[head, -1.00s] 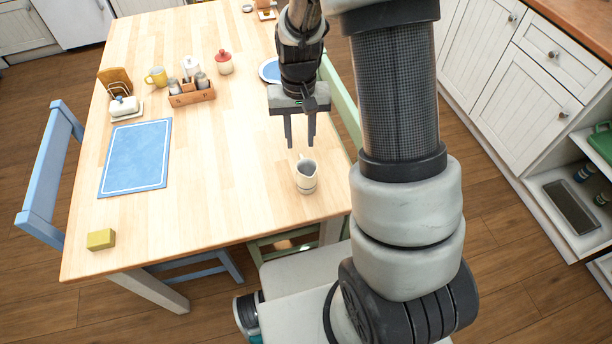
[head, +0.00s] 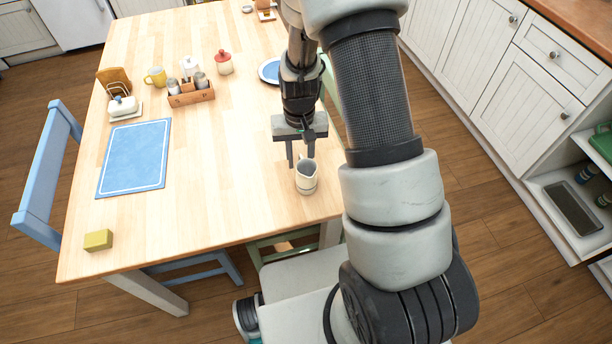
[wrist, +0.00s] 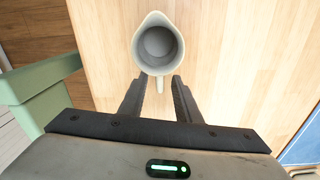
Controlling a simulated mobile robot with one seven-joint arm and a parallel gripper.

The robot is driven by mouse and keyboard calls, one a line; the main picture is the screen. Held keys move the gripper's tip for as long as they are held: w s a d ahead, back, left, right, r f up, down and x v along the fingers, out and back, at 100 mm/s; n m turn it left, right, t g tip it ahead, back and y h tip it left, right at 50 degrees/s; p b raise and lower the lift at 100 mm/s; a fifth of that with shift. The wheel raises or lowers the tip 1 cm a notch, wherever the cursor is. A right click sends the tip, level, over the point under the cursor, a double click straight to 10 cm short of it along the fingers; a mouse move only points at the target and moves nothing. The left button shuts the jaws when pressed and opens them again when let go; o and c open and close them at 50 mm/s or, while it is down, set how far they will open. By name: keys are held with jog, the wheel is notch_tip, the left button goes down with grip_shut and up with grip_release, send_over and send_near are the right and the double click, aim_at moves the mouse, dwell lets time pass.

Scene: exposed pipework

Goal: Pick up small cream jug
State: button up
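The small cream jug (head: 306,178) stands upright on the wooden table, near its front right edge. In the wrist view the jug (wrist: 158,45) is seen from above, empty inside, with its spout at the top and its handle pointing toward my gripper. My gripper (head: 300,160) is just behind the jug in the head view, fingers pointing down. In the wrist view my gripper (wrist: 157,82) is open, its fingertips near the jug's near rim, with the handle between the fingers. I cannot tell whether the fingers touch the jug.
A blue placemat (head: 134,158) and a yellow block (head: 98,240) lie on the left of the table (head: 215,215). A condiment caddy (head: 190,96), red-lidded jar (head: 224,63) and yellow mug (head: 155,77) stand farther back. A green chair (wrist: 45,85) is close by the table edge.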

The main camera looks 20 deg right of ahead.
grip_shut()
jog(key=shift+r, duration=0.1)
